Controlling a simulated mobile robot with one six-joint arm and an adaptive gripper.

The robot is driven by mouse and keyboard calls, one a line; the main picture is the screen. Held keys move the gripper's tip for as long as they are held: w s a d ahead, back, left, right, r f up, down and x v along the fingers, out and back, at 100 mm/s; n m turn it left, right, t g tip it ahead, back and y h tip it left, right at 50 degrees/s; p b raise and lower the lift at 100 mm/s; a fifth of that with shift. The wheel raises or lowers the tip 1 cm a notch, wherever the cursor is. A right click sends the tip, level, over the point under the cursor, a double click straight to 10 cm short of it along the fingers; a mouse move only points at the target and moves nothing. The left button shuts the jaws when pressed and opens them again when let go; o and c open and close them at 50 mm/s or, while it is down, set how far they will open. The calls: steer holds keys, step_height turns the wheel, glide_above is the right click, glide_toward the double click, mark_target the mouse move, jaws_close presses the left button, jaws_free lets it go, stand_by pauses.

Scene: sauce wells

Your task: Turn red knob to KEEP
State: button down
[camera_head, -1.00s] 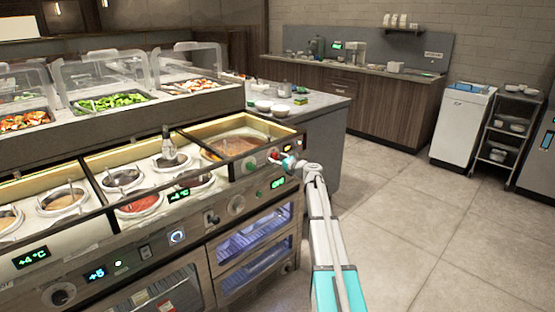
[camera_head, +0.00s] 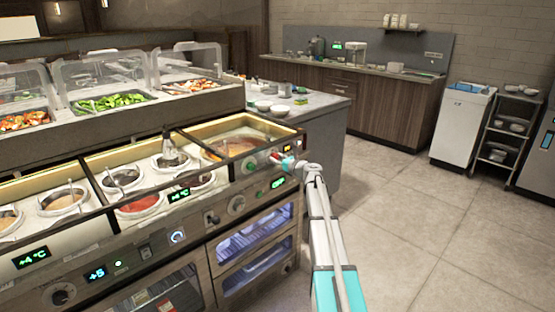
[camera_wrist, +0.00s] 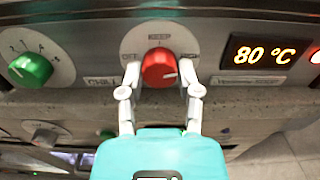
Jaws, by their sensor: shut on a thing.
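The red knob (camera_wrist: 158,62) is on the steel front panel, on a round white dial plate (camera_wrist: 159,41). The plate has OFF at left, KEEP at the top and HIGH at right. A pale mark on the knob's face points to the right, on the HIGH side and away from KEEP. My gripper (camera_wrist: 159,75) is shut on the knob, one finger on each side. In the head view my gripper (camera_head: 288,163) is at the right end of the counter front, hiding much of the knob.
A green knob (camera_wrist: 30,68) sits left of the red one. A display (camera_wrist: 262,53) reading 80 °C is at right. A soup well (camera_head: 235,145) is above the panel. Open floor (camera_head: 430,220) lies to the right.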

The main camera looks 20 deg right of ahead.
steer(key=shift+d, duration=0.1)
steer(key=n, duration=0.7)
steer(key=shift+w+n, duration=0.1)
steer(key=shift+n, duration=0.2)
steer(key=n, duration=0.3)
steer(key=shift+n, duration=0.3)
steer(key=n, duration=0.4)
steer(key=shift+r, duration=0.1)
steer(key=shift+c, duration=1.5)
jaws_free()
